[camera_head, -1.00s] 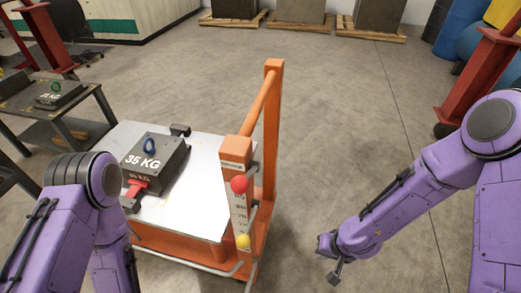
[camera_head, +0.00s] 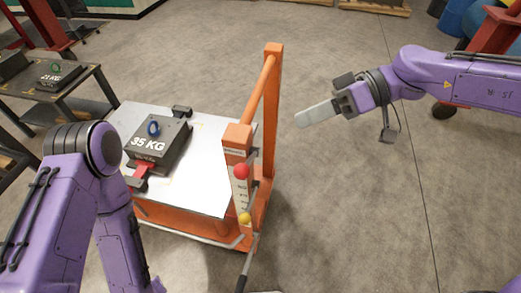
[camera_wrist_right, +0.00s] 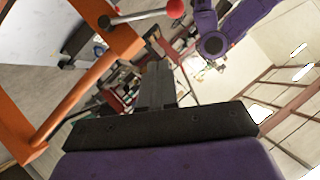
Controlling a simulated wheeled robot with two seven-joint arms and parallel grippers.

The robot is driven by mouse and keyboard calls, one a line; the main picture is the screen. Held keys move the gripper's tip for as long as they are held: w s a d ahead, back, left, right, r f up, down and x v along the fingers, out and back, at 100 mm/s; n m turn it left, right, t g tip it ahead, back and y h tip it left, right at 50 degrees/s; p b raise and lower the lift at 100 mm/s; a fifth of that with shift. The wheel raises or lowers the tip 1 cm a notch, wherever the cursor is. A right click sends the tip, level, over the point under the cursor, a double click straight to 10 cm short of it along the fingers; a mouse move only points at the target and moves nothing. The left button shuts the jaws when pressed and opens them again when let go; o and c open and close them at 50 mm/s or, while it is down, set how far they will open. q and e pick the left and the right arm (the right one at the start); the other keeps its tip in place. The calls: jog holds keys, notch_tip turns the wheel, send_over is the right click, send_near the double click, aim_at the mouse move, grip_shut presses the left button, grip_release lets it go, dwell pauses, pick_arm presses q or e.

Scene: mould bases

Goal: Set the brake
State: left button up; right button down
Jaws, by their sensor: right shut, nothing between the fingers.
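An orange trolley (camera_head: 190,232) with a pale flat deck (camera_head: 209,165) stands left of centre. Its orange post (camera_head: 238,140) carries a marked plate, a red ball knob (camera_head: 241,172) and, lower, a yellow ball knob (camera_head: 244,218). The red knob also shows on a metal rod at the top of the right wrist view (camera_wrist_right: 175,8). My right gripper (camera_head: 299,121) is shut and empty, pointing left, to the right of the trolley's upright and apart from both knobs. Its fingers also show in the right wrist view (camera_wrist_right: 155,80). My left arm is at lower left; its gripper is not visible.
A dark 35 KG block (camera_head: 158,145) with a blue ring sits on the deck. The orange handle frame (camera_head: 273,110) rises at the trolley's right end. A side table (camera_head: 50,95) with another block stands at left. The floor right of the trolley is clear.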

send_over(249, 162)
jog(key=w+d, duration=0.2)
jog(key=d, duration=0.2)
notch_tip(249, 162, down, 4)
jog(key=f, duration=0.1)
jog(key=s+a+f, duration=0.1)
jog(key=s+f+p, duration=0.1)
jog(key=shift+a+f, duration=0.25)
jog(key=shift+a, duration=0.1)
jog(key=shift+w, duration=0.1)
